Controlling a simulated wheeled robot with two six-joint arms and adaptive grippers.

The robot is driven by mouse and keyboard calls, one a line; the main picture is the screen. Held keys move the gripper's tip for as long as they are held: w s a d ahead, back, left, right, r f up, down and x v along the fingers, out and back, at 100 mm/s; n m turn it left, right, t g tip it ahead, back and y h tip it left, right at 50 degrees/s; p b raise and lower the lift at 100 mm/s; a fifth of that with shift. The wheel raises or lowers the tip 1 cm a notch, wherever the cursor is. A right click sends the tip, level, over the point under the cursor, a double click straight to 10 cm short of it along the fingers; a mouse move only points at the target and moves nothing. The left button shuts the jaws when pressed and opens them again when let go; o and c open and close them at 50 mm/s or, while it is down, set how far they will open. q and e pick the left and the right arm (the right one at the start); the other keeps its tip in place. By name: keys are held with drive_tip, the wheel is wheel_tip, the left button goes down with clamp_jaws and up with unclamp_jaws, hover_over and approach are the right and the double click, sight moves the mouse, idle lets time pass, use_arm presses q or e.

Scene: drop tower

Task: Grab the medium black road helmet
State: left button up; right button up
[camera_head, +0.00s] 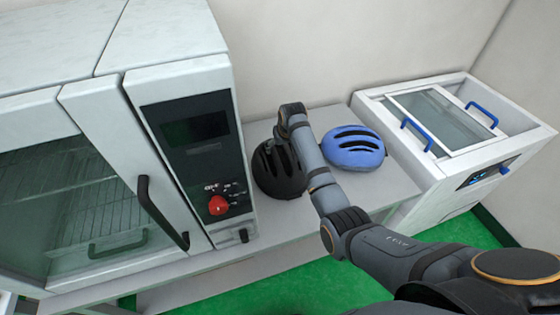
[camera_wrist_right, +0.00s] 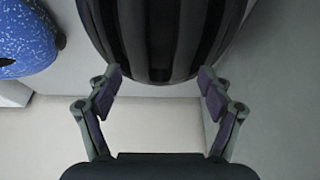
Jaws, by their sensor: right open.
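A black helmet (camera_head: 279,172) with vents rests on the grey table between the oven-like machine and a blue helmet. In the right wrist view the black helmet (camera_wrist_right: 165,35) fills the top middle. My right gripper (camera_wrist_right: 160,82) is open, with one finger on either side of the helmet's lower edge; I cannot tell whether they touch it. In the head view my right arm reaches over the table, and its wrist partly hides the black helmet; the fingers (camera_head: 280,130) are hard to make out there. My left gripper is not in view.
A blue helmet (camera_head: 353,148) sits close to the right of my arm and shows in the right wrist view (camera_wrist_right: 25,38). A large machine (camera_head: 190,130) with a red knob stands left. A white lidded box (camera_head: 400,115) stands right. The front table strip is clear.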

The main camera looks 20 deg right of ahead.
drive_tip(key=x, duration=0.4)
drive_tip(key=shift+w+r, duration=0.1)
drive_tip(key=shift+w, duration=0.15)
drive_tip(key=shift+s, duration=0.1)
drive_tip(key=c, duration=1.4)
drive_tip(key=shift+r, duration=0.1)
drive_tip(key=shift+c, duration=0.2)
drive_tip(key=shift+r, duration=0.1)
